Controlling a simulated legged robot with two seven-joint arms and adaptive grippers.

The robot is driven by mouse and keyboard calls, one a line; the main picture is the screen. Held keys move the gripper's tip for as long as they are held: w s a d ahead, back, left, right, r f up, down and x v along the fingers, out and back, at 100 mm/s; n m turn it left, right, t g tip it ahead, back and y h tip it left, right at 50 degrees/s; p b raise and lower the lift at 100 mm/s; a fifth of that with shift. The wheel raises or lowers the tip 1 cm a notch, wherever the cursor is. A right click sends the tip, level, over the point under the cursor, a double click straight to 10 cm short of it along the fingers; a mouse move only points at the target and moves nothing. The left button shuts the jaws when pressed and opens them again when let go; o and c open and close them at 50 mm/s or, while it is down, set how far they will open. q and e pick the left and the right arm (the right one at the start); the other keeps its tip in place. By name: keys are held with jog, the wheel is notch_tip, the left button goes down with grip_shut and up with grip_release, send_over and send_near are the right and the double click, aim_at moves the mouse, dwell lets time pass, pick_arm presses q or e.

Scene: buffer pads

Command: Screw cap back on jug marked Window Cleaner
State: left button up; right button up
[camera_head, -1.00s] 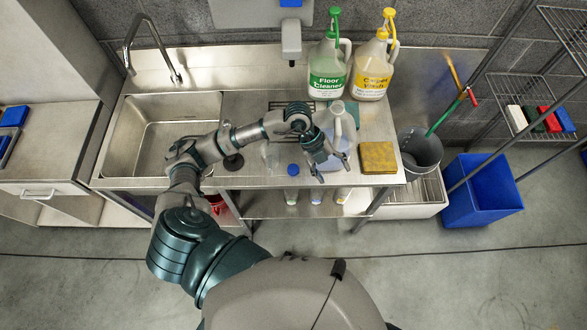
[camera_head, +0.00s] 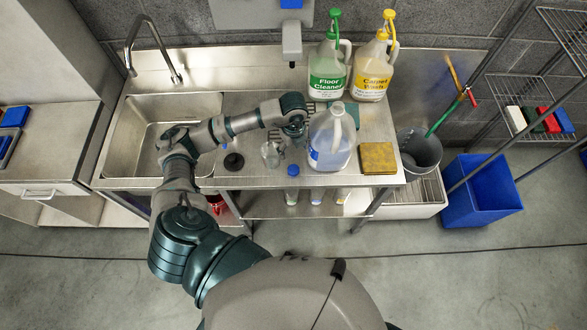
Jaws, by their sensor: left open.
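A clear jug (camera_head: 335,150) with a handle and a partly visible blue-and-white label stands upright on the steel counter. Its label is too small and turned to read; no coloured cap shows on its pale neck. A small blue cap (camera_head: 293,170) is at the counter's front edge, left of and in front of the jug. My left gripper (camera_head: 294,138) is just left of the jug, pointing down, open and with nothing seen in it. Its fingers are mostly hidden by its own wrist, and I cannot tell whether it touches the jug. My right gripper is out of view.
Green-labelled Floor Cleaner (camera_head: 327,75) and yellow-labelled Carpet Wash (camera_head: 372,72) jugs stand behind. A yellow sponge (camera_head: 378,158) lies right of the clear jug. A black disc (camera_head: 233,161) and a clear object (camera_head: 270,154) lie left. The sink (camera_head: 150,135) is at far left.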

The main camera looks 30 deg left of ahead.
pick_arm(q)
jog(key=p, duration=0.1)
send_over(293, 169)
notch_tip(293, 169, down, 8)
jog(key=shift+w+f, duration=0.1)
jog(key=shift+f, duration=0.15)
notch_tip(293, 169, down, 4)
jog(key=shift+f+p, duration=0.15)
jog(key=shift+p, duration=0.55)
jog(key=shift+f, duration=0.45)
jog(key=c, duration=0.8)
